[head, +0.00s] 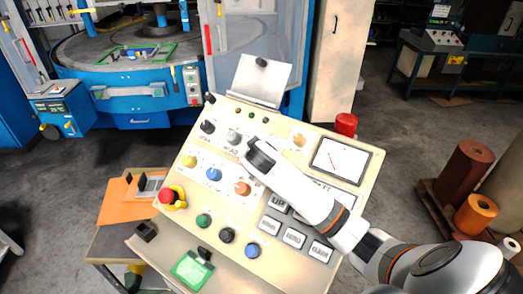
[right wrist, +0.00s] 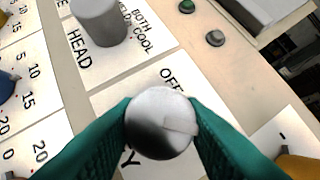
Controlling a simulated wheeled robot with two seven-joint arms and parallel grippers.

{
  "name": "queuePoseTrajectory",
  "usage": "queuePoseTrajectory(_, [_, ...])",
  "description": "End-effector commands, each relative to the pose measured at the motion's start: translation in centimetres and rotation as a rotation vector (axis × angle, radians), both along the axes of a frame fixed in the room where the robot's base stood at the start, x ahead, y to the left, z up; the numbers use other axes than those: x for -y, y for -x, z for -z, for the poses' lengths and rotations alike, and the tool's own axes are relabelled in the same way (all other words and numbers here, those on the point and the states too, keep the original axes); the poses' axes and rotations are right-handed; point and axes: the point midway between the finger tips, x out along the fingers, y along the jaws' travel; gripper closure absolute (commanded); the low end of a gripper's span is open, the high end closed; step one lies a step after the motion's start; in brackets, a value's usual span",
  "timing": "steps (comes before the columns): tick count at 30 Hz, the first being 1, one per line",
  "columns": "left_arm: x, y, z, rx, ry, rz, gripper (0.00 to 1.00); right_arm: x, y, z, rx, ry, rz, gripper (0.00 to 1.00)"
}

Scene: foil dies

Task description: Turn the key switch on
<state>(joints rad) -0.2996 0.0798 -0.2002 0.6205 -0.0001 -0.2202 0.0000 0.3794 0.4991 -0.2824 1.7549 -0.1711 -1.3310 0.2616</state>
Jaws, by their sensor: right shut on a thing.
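In the head view my right gripper (head: 257,156) reaches the upper middle of the panel from the lower right and covers the switch. My left gripper is not in view.
A grey selector knob (right wrist: 98,22) stands close by, up and left of the switch. An orange knob (head: 299,140) sits to the right. Blue (head: 214,174) and orange-brown (head: 242,188) knobs lie below. A red mushroom button (head: 167,196) is at the panel's left edge.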

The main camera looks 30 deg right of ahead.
Motion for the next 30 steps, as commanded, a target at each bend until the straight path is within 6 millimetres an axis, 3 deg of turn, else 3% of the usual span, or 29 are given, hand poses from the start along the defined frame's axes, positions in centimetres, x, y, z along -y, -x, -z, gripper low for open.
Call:
queuePoseTrajectory(13, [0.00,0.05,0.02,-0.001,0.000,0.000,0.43,0.01,-0.01,-0.06,0.006,-0.003,0.008,0.88])
queuePoseTrajectory(14, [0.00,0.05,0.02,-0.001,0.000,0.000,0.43,0.01,-0.01,-0.05,0.006,-0.002,0.007,0.60])
queuePoseTrajectory(17, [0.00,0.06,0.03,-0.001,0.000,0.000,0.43,0.01,-0.01,-0.04,0.005,-0.002,0.008,0.44])
queuePoseTrajectory(30, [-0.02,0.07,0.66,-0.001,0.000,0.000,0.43,-0.64,0.76,-0.46,0.007,-0.002,0.004,0.43])
